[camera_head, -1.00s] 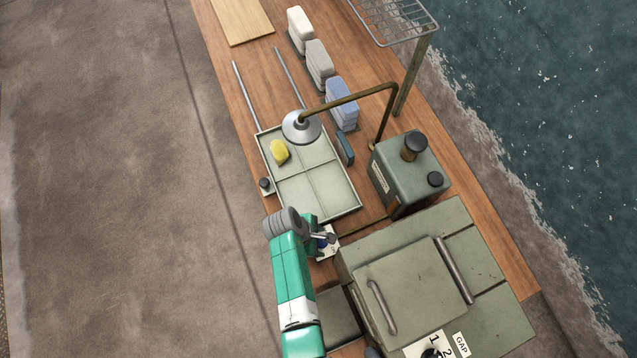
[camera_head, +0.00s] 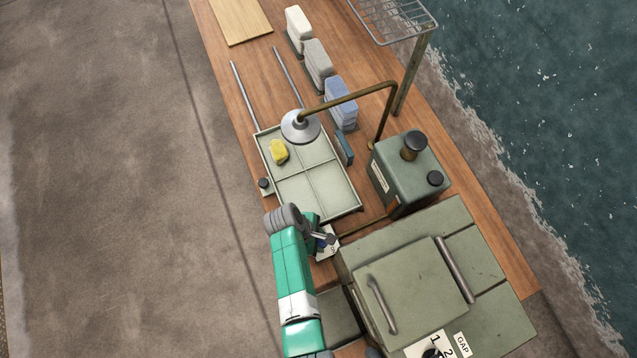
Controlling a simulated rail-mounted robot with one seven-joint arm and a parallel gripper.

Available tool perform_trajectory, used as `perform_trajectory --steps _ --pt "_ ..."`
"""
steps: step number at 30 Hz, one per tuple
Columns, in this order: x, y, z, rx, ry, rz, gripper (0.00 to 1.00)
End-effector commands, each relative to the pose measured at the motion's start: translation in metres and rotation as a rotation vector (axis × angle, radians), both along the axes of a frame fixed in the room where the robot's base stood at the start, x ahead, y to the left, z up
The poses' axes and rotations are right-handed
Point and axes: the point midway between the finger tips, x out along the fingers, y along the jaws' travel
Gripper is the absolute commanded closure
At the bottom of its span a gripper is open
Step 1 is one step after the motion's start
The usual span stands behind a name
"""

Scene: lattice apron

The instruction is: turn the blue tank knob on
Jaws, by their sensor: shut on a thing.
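My gripper (camera_head: 327,239) is at the end of my green and white arm, low over the wooden counter, just below the tray's near end. It is shut on the blue knob (camera_head: 319,246), of which only a small bit of blue shows beside the fingers. A white label plate (camera_head: 328,250) lies under the fingers, partly covered. How far the knob is turned cannot be told, as the gripper hides most of it. The green tank (camera_head: 391,191) with dark caps stands to the upper right of my gripper.
A large green lidded box (camera_head: 412,285) stands close at the right of my arm. Several blocks stand at the back.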

Motion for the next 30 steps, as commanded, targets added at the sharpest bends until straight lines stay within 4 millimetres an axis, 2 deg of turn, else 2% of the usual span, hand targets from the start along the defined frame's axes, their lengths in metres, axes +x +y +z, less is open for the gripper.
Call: perform_trajectory --steps 30 --pt "0.0074 -0.0041 -0.0009 0.001 -0.001 -0.941 0.87"
